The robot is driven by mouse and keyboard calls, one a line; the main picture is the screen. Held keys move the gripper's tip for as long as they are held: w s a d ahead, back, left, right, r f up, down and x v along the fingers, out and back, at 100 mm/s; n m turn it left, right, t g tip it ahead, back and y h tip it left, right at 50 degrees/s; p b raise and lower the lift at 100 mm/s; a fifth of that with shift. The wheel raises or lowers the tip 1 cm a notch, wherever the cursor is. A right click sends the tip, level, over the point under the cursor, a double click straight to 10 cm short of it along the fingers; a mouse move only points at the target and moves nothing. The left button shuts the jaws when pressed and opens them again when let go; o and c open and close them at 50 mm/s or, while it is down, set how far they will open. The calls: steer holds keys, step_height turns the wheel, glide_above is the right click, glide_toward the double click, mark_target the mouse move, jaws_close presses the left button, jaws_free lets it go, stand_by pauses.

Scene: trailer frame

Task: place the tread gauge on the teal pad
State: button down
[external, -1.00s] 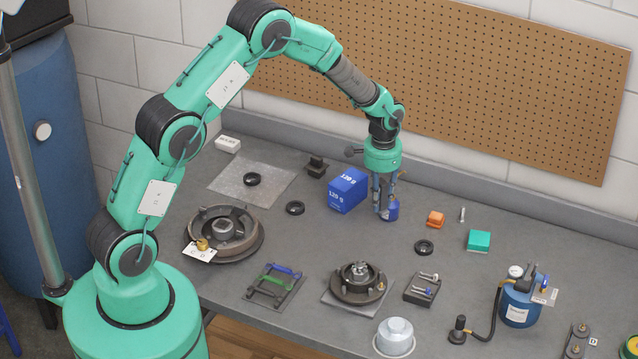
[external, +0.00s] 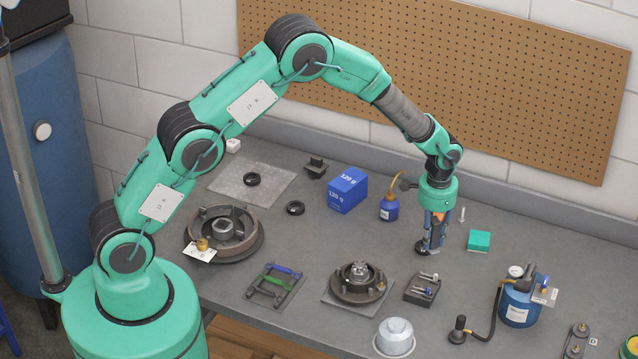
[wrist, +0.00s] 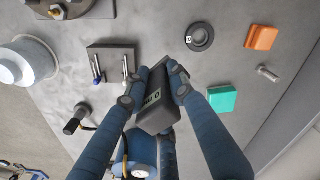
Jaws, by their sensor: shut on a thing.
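My gripper (external: 431,242) is shut on a dark grey boxy thing with a pale-marked label, which I take to be the tread gauge (wrist: 155,108). The teal pad (external: 479,240) is a small, bare teal block on the bench, to the right of my gripper. It also shows in the wrist view (wrist: 222,98), right of the held thing and apart from it.
An orange block (wrist: 262,38), an upright bolt (external: 462,214) and a black ring (wrist: 199,38) are near the pad. A blue oil can (external: 389,208) and blue box (external: 347,190) stand to the left. A tool block (external: 422,289) and blue canister (external: 519,303) stand nearer the front.

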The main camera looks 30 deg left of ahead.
glide_above(476, 243)
steer(key=shift+f, duration=0.75)
stand_by(0.4)
steer(key=shift+f, duration=1.75)
steer(key=shift+f, duration=0.1)
steer(key=c, duration=1.9)
jaws_free()
steer(key=shift+f, duration=0.1)
steer(key=o, duration=0.4)
steer(key=shift+p, duration=0.3)
